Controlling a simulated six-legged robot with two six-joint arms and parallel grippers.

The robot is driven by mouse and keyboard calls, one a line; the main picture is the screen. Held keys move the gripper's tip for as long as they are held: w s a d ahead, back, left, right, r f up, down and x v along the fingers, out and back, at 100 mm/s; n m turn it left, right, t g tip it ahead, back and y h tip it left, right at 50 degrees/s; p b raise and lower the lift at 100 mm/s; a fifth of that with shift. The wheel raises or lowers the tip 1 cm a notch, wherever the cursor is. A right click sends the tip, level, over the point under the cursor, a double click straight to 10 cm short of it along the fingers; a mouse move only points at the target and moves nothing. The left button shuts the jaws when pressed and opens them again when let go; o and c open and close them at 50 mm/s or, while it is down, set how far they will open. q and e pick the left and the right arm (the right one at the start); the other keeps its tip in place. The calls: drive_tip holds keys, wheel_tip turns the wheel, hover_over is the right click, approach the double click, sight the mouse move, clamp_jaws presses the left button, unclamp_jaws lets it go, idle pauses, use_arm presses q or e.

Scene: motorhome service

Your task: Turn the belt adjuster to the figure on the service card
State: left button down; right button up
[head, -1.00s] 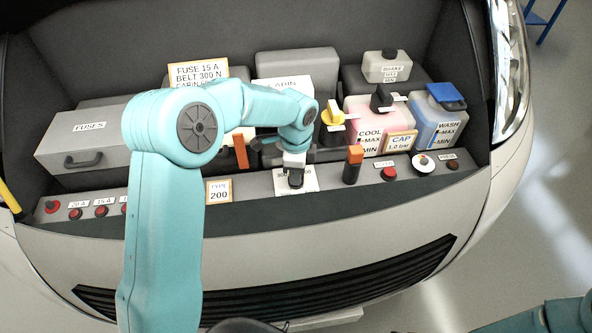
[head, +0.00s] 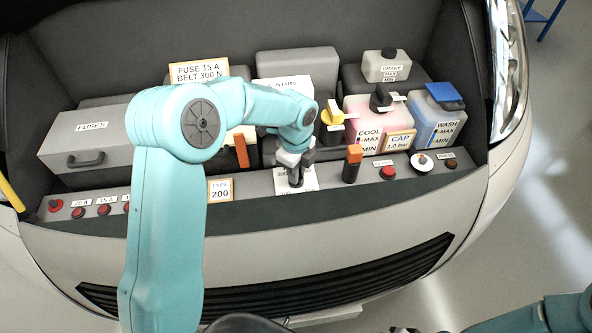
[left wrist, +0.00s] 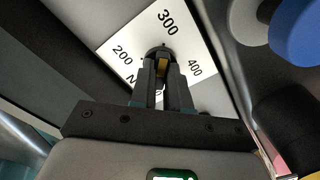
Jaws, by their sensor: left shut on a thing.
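The service card (head: 199,73) stands at the back left and reads "FUSE 15 A, BELT 300 N"; its lower line is partly hidden by my left arm. The belt adjuster is a round dark knob with a yellowish bar (left wrist: 162,68) on a white scale plate (left wrist: 119,45) marked 200, 300 and 400. My left gripper (left wrist: 162,80) is shut on the knob, one finger on each side of the bar. The 300 lies just beyond the knob, and a small dark mark on it points roughly that way. In the head view my left gripper (head: 296,179) covers the knob.
An orange-topped lever (head: 353,163) stands close right of the left gripper. A "TYPE 200" card (head: 220,190) is to the left. A yellow-handled part (head: 332,117), coolant tank (head: 370,120) and blue-capped wash tank (head: 436,120) stand behind to the right. Red buttons line the front ledge.

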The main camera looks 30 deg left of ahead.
use_arm(q)
drive_tip(key=shift+w+r, duration=0.15)
drive_tip(key=shift+r, duration=0.05)
drive_tip(key=c, duration=1.1)
unclamp_jaws()
drive_tip(key=shift+c, duration=0.2)
drive_tip(key=shift+o, duration=0.2)
drive_tip(key=shift+f, duration=0.1)
wheel_tip(320, 180, up, 16)
drive_tip(key=shift+r, duration=0.2)
